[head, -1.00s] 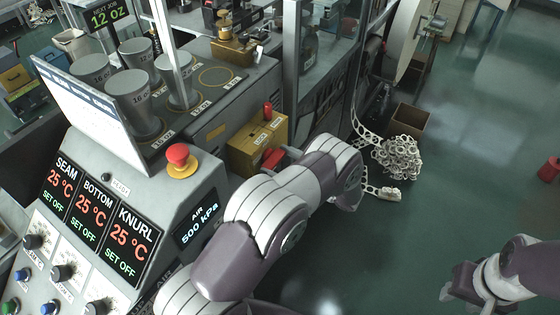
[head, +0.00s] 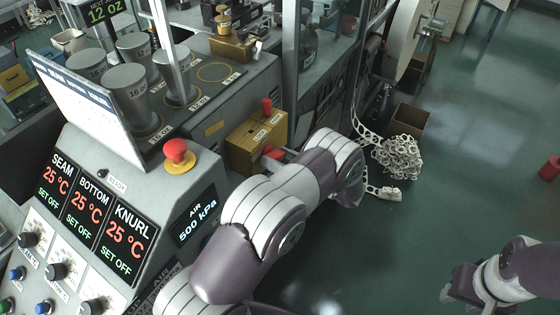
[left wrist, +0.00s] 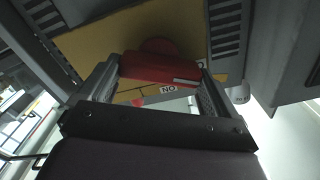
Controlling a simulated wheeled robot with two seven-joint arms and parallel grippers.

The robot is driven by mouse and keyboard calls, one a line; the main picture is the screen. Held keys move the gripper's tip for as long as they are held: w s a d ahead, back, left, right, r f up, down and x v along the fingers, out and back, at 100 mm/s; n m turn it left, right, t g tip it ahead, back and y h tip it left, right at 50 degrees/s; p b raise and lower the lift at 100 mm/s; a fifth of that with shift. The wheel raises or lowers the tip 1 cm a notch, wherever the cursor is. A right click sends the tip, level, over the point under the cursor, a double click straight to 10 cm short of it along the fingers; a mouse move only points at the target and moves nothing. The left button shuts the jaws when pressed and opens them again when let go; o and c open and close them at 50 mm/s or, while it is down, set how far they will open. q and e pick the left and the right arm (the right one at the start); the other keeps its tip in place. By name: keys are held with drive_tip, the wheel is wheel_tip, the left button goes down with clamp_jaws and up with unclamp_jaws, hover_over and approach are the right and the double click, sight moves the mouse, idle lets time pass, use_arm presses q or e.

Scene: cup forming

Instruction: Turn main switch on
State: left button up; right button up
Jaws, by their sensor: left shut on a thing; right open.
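The main switch is a yellow box (head: 243,143) on the side of the grey machine, with a red rotary handle (head: 272,153) on its front. In the left wrist view the red handle (left wrist: 158,69) lies between the two fingers, before the yellow face (left wrist: 110,42). My left gripper (head: 282,157) is shut on this handle; its fingers are partly hidden by my arm in the head view. A label reading upside down, like "NO", shows below the handle in the left wrist view. My right gripper (head: 450,292) is open and empty above the floor at lower right.
A red emergency button (head: 177,152) sits on the control console left of my arm. The console displays (head: 122,240) show 25 °C and SET OFF; the air display (head: 194,217) shows 500 kPa.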

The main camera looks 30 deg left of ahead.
use_arm(q)
drive_tip(key=m, duration=0.5)
drive_tip(key=shift+w+r+m, duration=0.2)
drive_tip(key=shift+w+m, duration=0.05)
drive_tip(key=shift+m, duration=0.05)
drive_tip(key=m, duration=0.3)
drive_tip(key=shift+w, duration=0.1)
drive_tip(key=shift+m, duration=2)
drive_tip(key=shift+w, duration=0.1)
drive_tip(key=o, duration=0.7)
drive_tip(key=shift+o, duration=0.2)
drive_tip(key=shift+f, duration=0.3)
